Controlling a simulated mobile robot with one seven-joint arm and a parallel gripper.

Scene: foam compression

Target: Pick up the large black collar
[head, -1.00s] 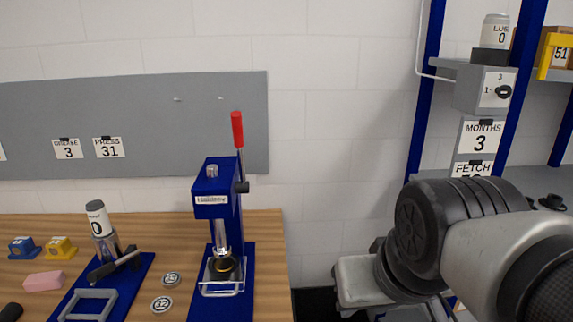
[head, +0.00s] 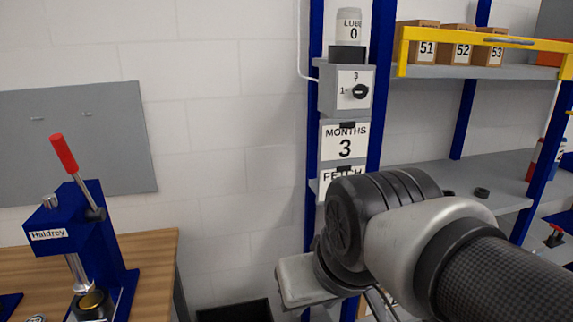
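A small black ring (head: 482,192), which may be a collar, lies flat on the grey middle shelf at the right in the head view. I cannot tell for sure which one is the large collar. My arm crosses the lower right. A pale grey block at its end, seemingly the body of my gripper (head: 305,282), shows below the black wrist joint, well left of the shelf ring. Its fingers are hidden and no held object shows.
The blue-posted shelf rack (head: 314,120) carries boxes 51, 52 and 53 behind a yellow bar (head: 480,40). The wooden bench (head: 155,255) holds the blue Haldrey press (head: 75,235) with its red handle. A dark bin (head: 235,311) stands on the floor between.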

